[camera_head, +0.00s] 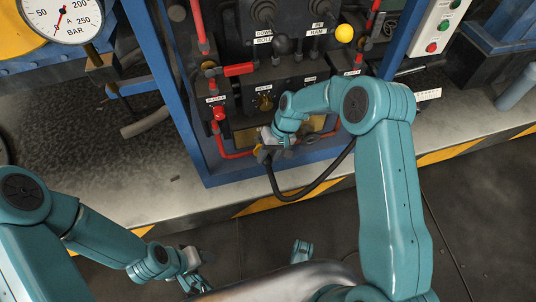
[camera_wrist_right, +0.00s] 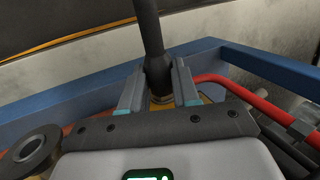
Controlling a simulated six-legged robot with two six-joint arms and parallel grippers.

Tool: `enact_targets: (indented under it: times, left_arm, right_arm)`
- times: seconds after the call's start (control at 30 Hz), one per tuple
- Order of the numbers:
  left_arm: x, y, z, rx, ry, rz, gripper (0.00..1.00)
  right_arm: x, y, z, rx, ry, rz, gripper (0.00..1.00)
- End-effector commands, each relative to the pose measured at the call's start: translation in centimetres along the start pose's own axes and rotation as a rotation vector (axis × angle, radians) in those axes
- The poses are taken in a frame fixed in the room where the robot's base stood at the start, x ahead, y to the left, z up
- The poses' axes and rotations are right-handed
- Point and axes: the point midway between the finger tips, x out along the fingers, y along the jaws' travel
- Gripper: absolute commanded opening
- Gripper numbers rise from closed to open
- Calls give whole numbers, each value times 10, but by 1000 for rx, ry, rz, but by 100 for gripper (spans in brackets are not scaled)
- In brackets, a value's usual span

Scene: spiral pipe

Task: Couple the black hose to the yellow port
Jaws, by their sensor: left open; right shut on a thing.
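The black hose (camera_head: 291,197) hangs in a loop below the panel in the head view. My right gripper (camera_head: 264,151) is shut on its end, low at the front of the panel frame. In the right wrist view, the hose (camera_wrist_right: 149,38) rises from a thick end fitting between the fingers of the gripper (camera_wrist_right: 158,84). A small yellow part (camera_wrist_right: 163,99) shows just beyond this fitting, probably the yellow port. I cannot tell whether they touch or are joined. My left gripper (camera_head: 196,272) is open and empty, low over the dark floor.
A blue frame (camera_head: 188,125) surrounds the panel, with red pipes (camera_head: 236,155) near my right gripper. The red pipe (camera_wrist_right: 235,88) also shows right of the fingers in the wrist view. Levers and valves stand above. The grey ledge (camera_head: 150,190) at left is mostly clear.

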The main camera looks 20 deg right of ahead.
Motion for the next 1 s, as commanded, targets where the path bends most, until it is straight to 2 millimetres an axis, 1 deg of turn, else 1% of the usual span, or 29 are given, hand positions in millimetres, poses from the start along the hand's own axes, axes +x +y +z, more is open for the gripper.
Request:
enact_targets:
  times: [0.03,0.07,0.1,0.13,0.4,0.5,0.7,0.8,0.9,1.0]
  left_arm:
    - [0,0,0,0,0,0,57]
    - [0,0,0,0,0,0,57]
    - [0,0,0,0,0,0,57]
    - [0,0,0,0,0,0,57]
    - [0,0,0,-1,1,0,57]
    - [-4,-3,-6,-15,15,-2,57]
    - [-18,5,-2,-5,5,-1,57]
    - [-22,8,0,-1,1,0,57]
    - [-24,9,1,2,-2,0,57]
    - [-25,10,1,3,-3,0,57]
  right_arm:
    - [-4,-1,-8,-1,28,1,0]
    - [-4,-1,-8,-1,27,1,40]
    - [-4,-1,-8,-1,27,1,53]
    - [-4,-1,-7,-1,25,1,60]
    - [-2,0,-4,0,16,1,60]
    - [-2,0,-4,0,15,1,60]
    - [-44,-2,-4,0,20,1,60]
    - [-61,-1,-4,0,20,1,60]
    - [-72,-1,-4,0,21,1,60]
    - [-78,-1,-4,-1,20,1,60]
